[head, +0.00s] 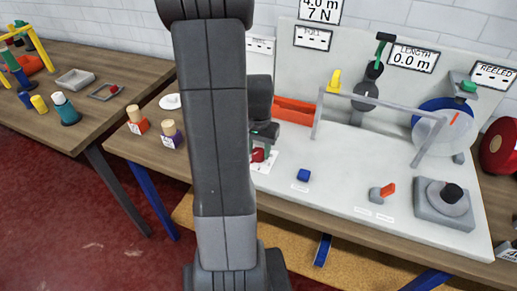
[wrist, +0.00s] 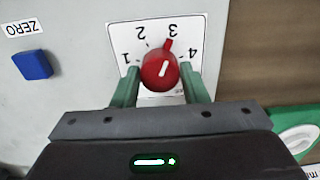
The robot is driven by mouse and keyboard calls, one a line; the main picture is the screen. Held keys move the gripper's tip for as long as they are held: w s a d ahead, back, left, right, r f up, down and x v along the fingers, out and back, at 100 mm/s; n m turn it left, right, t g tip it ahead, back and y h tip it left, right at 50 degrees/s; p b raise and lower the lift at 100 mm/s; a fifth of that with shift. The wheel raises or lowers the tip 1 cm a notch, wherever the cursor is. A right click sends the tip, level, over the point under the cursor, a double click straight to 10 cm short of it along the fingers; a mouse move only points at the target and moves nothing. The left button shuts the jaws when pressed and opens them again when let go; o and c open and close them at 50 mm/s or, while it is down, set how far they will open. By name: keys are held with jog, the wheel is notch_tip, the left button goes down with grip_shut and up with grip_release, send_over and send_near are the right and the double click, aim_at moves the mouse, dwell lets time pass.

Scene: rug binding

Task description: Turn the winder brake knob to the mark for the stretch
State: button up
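The red brake knob (wrist: 158,73) sits on a white dial card (wrist: 122,38) marked 1 to 4, which appears upside down in the wrist view. Its red pointer tip lies beside the 3, on the side towards the 4. My gripper (wrist: 160,82) has its two green fingers on either side of the knob. The fingers are very close to it; whether they touch it I cannot tell. In the head view the knob (head: 258,155) is partly hidden by my gripper and arm. A sign at the top reads 4.0 m, 7 N (head: 321,10).
A blue ZERO button (wrist: 33,64) lies beside the card; it also shows in the head view (head: 303,175). A small lever with an orange handle (head: 388,189) and a black knob on a grey base (head: 452,193) are farther right. The LENGTH sign (head: 413,57) reads 0.0 m.

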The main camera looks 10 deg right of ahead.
aim_at(259, 151)
jog(key=o, duration=0.3)
jog(key=shift+r, duration=0.1)
notch_tip(259, 151, up, 14)
jog(key=shift+f, duration=0.2)
dwell(0.5)
notch_tip(259, 151, down, 14)
jog(key=shift+r, duration=0.1)
dwell(0.5)
